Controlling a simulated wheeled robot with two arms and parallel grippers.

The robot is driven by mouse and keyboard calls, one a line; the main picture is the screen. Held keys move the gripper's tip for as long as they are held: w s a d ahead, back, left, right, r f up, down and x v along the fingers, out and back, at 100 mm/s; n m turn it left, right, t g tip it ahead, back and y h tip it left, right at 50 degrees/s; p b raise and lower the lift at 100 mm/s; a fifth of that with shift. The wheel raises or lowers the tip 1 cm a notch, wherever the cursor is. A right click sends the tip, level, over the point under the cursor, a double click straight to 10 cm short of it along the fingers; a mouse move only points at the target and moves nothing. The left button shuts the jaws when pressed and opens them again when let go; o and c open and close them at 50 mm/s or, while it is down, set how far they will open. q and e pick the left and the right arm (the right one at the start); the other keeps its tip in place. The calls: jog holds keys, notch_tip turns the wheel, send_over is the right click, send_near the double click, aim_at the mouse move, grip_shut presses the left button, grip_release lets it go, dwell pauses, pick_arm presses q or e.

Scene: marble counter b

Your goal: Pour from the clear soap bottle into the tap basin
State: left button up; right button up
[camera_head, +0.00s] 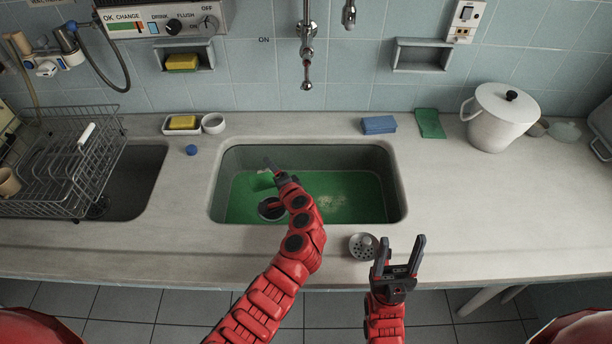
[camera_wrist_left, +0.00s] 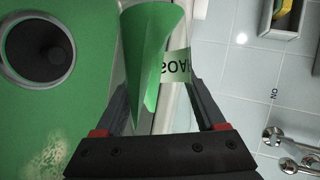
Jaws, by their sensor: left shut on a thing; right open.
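The clear soap bottle (camera_wrist_left: 150,50) holds green liquid and has a pale label with dark letters. My left gripper (camera_head: 275,172) is shut on it over the basin; its fingers flank the bottle in the left wrist view. In the head view only a small pale part of the bottle (camera_head: 263,181) shows beside the gripper. The bottle appears tilted; its mouth cannot be made out. The tap basin (camera_head: 212,200) has a green floor and a dark round drain (camera_wrist_left: 38,48). My right gripper (camera_head: 400,258) is open and empty above the counter's front edge.
A tap (camera_head: 306,60) hangs above the basin's back. A strainer (camera_head: 363,246) lies at the front, near my right gripper. A blue cap (camera_head: 192,150) lies left of the basin. A wire rack (camera_head: 75,160) stands left, a white pot (camera_head: 500,115) right.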

pick_arm(q)
jog(key=shift+f+n+h+p, duration=0.1)
jog(key=shift+n+h+p, duration=0.2)
jog(key=shift+n, duration=0.2)
jog(key=shift+f, duration=0.1)
jog(key=shift+d+r, duration=0.1)
jog(key=shift+r, duration=0.4)
jog(key=shift+d+r+n+h, duration=0.1)
jog(key=shift+r+n+h, duration=0.05)
jog(key=shift+n+h, duration=0.3)
jog(key=shift+w+d+n+h+b, duration=0.15)
jog(key=shift+d+n+h+b, duration=0.45)
jog(key=shift+n, duration=0.35)
jog(key=shift+d+r+n+h, duration=0.15)
jog(key=shift+r+n+h, duration=0.1)
jog(key=shift+n+h, duration=0.3)
notch_tip(320, 180, up, 3)
jog(key=shift+w+n+h+p, duration=0.1)
jog(key=shift+n+h+p, duration=0.55)
jog(key=shift+p, duration=0.15)
jog(key=shift+a+r+n+h, duration=0.1)
jog(key=shift+a+n+h, duration=0.1)
jog(key=shift+n+h, duration=0.2)
jog(key=shift+a+f+n+h+b, duration=0.1)
jog(key=shift+f+n+h+b, duration=0.35)
jog(key=shift+n+b, duration=0.2)
jog(key=shift+r+n+t+h, duration=0.4)
jog(key=shift+r+n+h, duration=0.05)
jog(key=shift+r+h, duration=0.05)
jog(key=shift+r, duration=0.3)
